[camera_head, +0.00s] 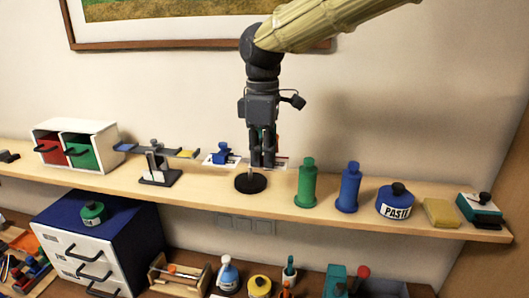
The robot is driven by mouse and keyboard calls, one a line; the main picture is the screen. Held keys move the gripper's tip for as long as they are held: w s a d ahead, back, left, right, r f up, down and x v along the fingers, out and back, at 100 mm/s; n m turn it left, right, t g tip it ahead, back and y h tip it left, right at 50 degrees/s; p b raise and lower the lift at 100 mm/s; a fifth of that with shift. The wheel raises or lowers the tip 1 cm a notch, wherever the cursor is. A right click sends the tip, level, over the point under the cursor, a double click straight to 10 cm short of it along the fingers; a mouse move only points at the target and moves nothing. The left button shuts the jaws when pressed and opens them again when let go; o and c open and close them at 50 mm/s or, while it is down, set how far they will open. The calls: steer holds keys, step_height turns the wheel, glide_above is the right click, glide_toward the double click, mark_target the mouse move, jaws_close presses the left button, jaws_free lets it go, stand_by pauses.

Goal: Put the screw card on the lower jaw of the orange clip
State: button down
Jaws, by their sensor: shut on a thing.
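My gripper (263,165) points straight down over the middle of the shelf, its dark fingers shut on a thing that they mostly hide. A pale flat piece (281,162) shows at the right of the fingertips; I cannot tell whether it is the screw card or is the thing gripped. A green patch shows behind the fingers. A round black base (250,183) with a thin upright stands just below and left of the fingertips. A small orange item (286,293) is at the bottom edge on the lower surface; I cannot tell whether it is the orange clip.
Left of my gripper are a blue item (222,150) on a white card and a dark balance-like stand (159,178). To the right stand a green bottle (307,185), a blue bottle (349,188) and a paste pot (395,203). Bare shelf lies in front of the stand.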

steer(key=shift+w+d+f+p, duration=0.15)
steer(key=shift+w+f+p, duration=0.5)
steer(key=shift+w+p, duration=0.3)
steer(key=shift+f, duration=0.15)
steer(key=shift+s, duration=0.15)
steer(key=shift+f, duration=0.1)
steer(key=c, duration=1.6)
jaws_free()
